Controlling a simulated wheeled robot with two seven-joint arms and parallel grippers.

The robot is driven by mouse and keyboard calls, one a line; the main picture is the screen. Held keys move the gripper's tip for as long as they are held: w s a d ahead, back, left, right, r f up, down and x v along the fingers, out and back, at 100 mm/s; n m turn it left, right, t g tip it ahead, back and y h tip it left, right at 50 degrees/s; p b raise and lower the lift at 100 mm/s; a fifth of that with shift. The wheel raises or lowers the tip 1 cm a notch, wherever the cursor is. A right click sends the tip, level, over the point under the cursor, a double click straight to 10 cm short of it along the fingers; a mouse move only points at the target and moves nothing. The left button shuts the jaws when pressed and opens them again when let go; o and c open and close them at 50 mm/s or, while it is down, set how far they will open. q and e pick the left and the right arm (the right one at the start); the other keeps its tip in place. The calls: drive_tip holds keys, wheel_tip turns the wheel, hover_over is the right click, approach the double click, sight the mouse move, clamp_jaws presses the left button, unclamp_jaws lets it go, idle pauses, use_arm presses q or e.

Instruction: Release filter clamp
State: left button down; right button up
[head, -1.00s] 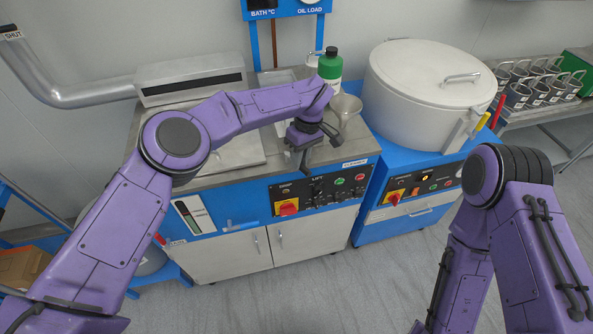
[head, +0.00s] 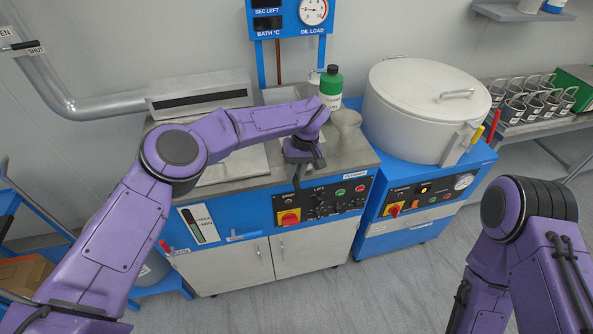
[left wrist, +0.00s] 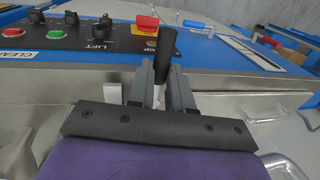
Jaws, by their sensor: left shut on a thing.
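My left gripper (head: 304,158) is at the front edge of the metal worktop, above the control panel. In the left wrist view its two grey fingers (left wrist: 160,85) are shut around the lower part of a black lever handle (left wrist: 167,52), which looks like the filter clamp's lever. The handle tilts slightly and sticks out beyond the fingers. In the head view my gripper hides the clamp. My right gripper is out of frame; only my right arm shows.
A control panel (head: 322,200) with a red-yellow switch (head: 288,217) lies just below the gripper. A large white lidded drum (head: 415,110) stands further right.

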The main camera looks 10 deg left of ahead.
use_arm(q)
drive_tip(key=c, duration=1.3)
unclamp_jaws()
drive_tip(key=shift+r, duration=0.25)
drive_tip(key=r+b, duration=0.1)
drive_tip(key=r, duration=0.2)
drive_tip(key=d+r, duration=0.1)
drive_tip(key=r, duration=0.2)
drive_tip(key=r+b, duration=0.1)
drive_tip(key=r, duration=0.3)
drive_tip(key=shift+w+d+b, duration=0.3)
drive_tip(key=shift+w+d, duration=0.05)
drive_tip(key=shift+d, duration=0.05)
drive_tip(key=shift+f, duration=0.1)
